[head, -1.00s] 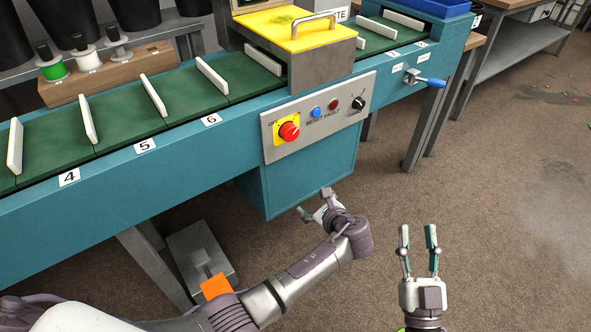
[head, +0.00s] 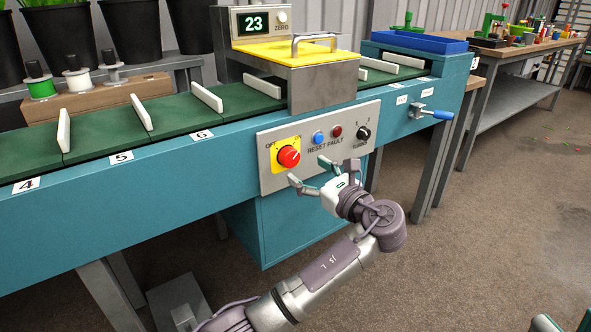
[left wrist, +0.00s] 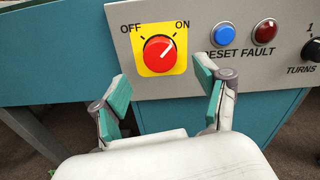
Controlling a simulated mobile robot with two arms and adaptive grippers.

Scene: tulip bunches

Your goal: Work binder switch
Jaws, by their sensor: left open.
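The binder switch (head: 288,156) is a red round knob on a yellow plate marked OFF and ON, on the grey control panel (head: 348,118). In the left wrist view the red knob (left wrist: 159,53) is straight ahead, with its white mark toward ON. My left gripper (head: 309,172) is open and empty in front of the panel, just below and right of the knob in the head view. In the left wrist view its fingers (left wrist: 160,80) are spread below the knob, apart from it. My right gripper (head: 567,322) is cut off at the bottom right corner, its fingertips apart.
A blue RESET button (head: 318,138), a red FAULT light (head: 336,131) and a black TURNS knob (head: 363,133) sit right of the switch. A blue-handled lever (head: 437,114) sticks out farther right. The green conveyor (head: 105,132) runs above, with white dividers.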

